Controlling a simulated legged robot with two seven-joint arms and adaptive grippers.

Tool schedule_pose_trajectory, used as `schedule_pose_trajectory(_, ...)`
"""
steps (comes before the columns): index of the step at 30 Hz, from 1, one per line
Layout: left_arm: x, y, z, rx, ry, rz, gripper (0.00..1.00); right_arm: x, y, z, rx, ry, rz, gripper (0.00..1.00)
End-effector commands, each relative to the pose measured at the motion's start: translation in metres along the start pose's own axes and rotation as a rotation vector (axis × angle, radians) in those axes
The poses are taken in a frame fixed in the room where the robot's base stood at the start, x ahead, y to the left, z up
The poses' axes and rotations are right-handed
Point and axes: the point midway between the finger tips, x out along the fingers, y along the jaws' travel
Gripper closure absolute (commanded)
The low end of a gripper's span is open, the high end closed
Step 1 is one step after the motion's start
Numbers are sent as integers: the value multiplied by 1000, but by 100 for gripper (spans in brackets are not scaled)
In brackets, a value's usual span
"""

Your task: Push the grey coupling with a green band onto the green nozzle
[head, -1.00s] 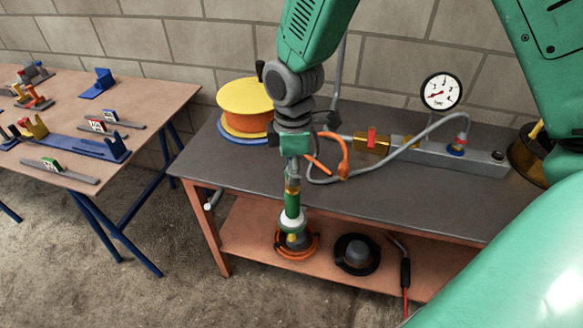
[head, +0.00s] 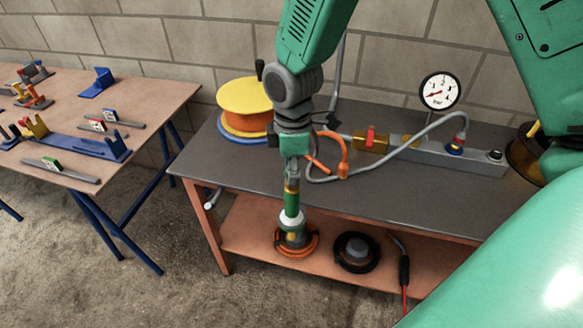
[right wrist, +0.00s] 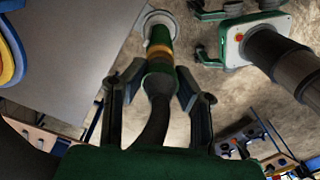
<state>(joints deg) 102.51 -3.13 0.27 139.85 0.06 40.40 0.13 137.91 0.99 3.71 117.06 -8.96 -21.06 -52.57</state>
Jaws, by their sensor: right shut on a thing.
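My right gripper (head: 292,172) points down in front of the bench's front edge. In the right wrist view its two fingers (right wrist: 157,100) stand either side of the grey coupling with a green band (right wrist: 160,80), and it is shut on it. A dark hose bends from the coupling back toward my palm. Beyond it, in line, come a brass-coloured ring and the green nozzle (right wrist: 160,34) with a white flange. The green nozzle (head: 291,204) also shows below my gripper in the head view. How deep they fit is hidden. My left gripper (right wrist: 205,35) looks open and empty.
The dark bench top (head: 400,195) holds a yellow reel (head: 246,95), a pressure gauge (head: 440,91) and an orange-ended hose. Coils lie on the lower shelf (head: 320,262). A second table (head: 100,90) with blue stands is at the left.

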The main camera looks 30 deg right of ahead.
Motion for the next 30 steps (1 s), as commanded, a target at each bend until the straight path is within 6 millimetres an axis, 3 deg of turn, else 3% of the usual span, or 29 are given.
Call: schedule_pose_trajectory(30,-9,0,0,0,0,0,100,-1,0,0,2,0,-1,100)
